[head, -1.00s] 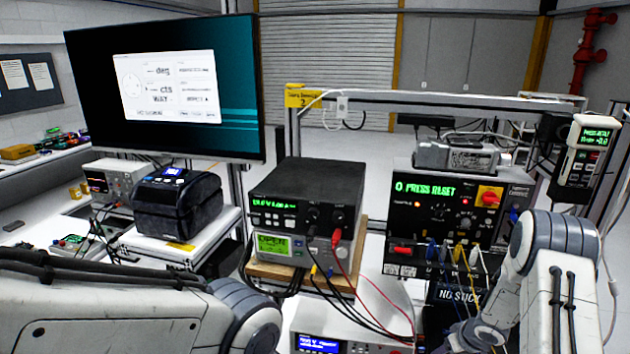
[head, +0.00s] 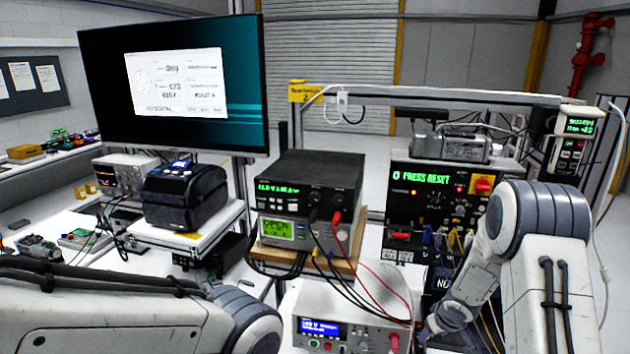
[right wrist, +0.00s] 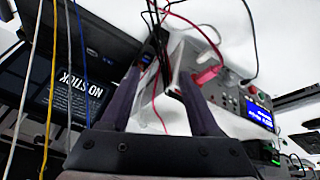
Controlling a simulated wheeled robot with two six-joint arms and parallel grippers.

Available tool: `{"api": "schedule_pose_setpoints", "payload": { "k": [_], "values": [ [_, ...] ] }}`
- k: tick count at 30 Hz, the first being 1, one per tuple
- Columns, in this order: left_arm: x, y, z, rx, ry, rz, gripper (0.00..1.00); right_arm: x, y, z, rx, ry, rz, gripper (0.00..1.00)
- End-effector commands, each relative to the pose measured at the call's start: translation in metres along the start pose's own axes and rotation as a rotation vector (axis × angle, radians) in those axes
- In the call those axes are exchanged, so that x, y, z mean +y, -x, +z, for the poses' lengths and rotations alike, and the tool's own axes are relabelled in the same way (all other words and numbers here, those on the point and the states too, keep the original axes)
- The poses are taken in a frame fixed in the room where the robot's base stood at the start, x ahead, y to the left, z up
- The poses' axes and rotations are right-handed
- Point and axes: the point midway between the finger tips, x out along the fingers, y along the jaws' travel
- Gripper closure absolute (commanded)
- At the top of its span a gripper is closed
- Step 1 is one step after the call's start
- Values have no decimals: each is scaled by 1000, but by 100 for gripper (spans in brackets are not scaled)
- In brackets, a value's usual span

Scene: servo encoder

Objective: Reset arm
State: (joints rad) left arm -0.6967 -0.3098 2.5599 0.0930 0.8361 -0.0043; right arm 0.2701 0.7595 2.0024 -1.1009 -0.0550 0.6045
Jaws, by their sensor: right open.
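The black control panel (head: 440,205) at right shows "0 PRESS RESET" in green. It carries a red knob on a yellow plate (head: 482,185), a red switch at lower left and several plugged cables. My right arm covers its right part. My right gripper (right wrist: 165,78) is open in the right wrist view, its dark fingers apart with nothing clearly held. Black and red leads and a pale instrument (right wrist: 230,100) show beyond the fingertips. In the head view my right wrist hangs low before the panel, and its fingers are hard to make out. My left arm shows at lower left; its gripper is out of frame.
Stacked power units (head: 305,195) with red and black leads stand at centre. A white instrument (head: 345,325) sits below. A monitor (head: 175,90), a black printer (head: 185,195) and a hand pendant (head: 570,140) stand around. Loose cables hang near a "NO STICK" box (right wrist: 75,95).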

Motion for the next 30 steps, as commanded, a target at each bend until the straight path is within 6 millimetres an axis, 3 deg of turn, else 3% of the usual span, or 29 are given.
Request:
{"api": "schedule_pose_setpoints", "payload": {
  "k": [5, 8, 10, 14, 19, 24, 30],
  "values": [
    [-2, -24, 1, 0, 1, 0, 100, -44, 30, -16, -9, 51, 48, 38],
    [-3, -40, 2, 0, 2, 0, 100, -83, 56, -16, -25, 84, 64, 38],
    [-4, -55, 3, 0, 2, 0, 100, -118, 78, -6, -46, 110, 61, 38],
    [-6, -81, 4, 0, 3, 0, 100, -186, 122, 37, -103, 169, 9, 38],
    [-8, -108, 6, 0, 4, 0, 100, -259, 168, 120, -199, 265, -132, 38],
    [-9, -121, 7, 0, 5, 0, 100, -294, 197, 183, -273, 346, -257, 38],
    [-9, -123, 7, 0, 5, 0, 100, -303, 208, 206, -307, 380, -308, 38]
  ]
}}
